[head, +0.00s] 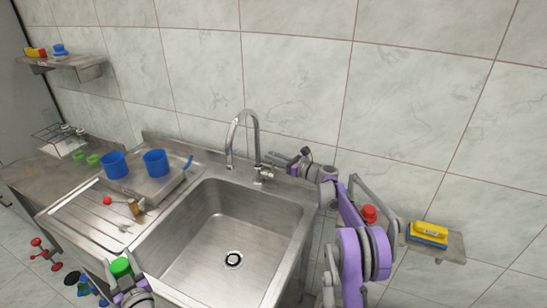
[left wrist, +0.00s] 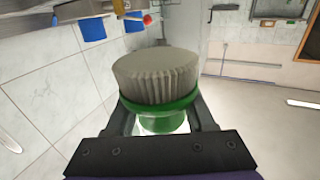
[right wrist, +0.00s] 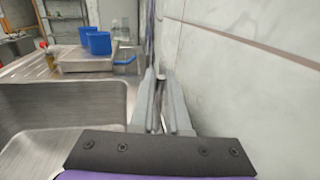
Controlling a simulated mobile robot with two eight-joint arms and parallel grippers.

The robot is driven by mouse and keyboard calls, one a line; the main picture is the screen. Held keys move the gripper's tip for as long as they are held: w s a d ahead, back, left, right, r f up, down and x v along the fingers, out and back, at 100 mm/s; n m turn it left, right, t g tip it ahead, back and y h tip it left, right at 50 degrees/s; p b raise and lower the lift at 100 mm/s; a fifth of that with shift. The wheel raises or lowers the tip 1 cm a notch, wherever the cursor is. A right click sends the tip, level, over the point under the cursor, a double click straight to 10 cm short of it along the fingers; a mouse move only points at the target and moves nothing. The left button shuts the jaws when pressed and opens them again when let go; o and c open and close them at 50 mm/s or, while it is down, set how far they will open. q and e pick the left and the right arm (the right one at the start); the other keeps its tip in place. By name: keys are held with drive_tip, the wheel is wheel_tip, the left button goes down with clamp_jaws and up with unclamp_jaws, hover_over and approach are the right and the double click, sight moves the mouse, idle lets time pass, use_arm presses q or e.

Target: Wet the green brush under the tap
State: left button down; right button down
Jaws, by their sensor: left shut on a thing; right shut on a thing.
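My left gripper (head: 124,280) is shut on the green brush (head: 120,266), at the front left corner of the sink, left of the basin. In the left wrist view the brush (left wrist: 158,85) has thick grey bristles pointing away from the palm, and its green body sits between the fingers. The tap (head: 245,135) is a tall curved metal spout over the back of the sink (head: 215,240). No water stream shows under it. My right gripper (head: 275,160) is beside the tap's base, shut on a thin metal part (right wrist: 160,85), seemingly the tap's lever; its fingers largely hide it.
Two blue cups (head: 155,163) stand on a raised tray left of the sink. A red-tipped tool (head: 130,206) and a fork lie on the drainboard. A shelf at right holds a yellow-and-blue sponge (head: 428,234). The basin is empty.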

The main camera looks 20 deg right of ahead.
idle(0.8)
use_arm(q)
drive_tip(key=shift+f, duration=0.25)
use_arm(e)
drive_tip(key=shift+s+a+n, duration=0.4)
drive_tip(key=shift+a+n, duration=0.05)
drive_tip(key=shift+n, duration=0.25)
drive_tip(key=c, duration=0.9)
unclamp_jaws()
use_arm(q)
drive_tip(key=shift+s, duration=0.1)
use_arm(e)
drive_tip(key=shift+s, duration=0.1)
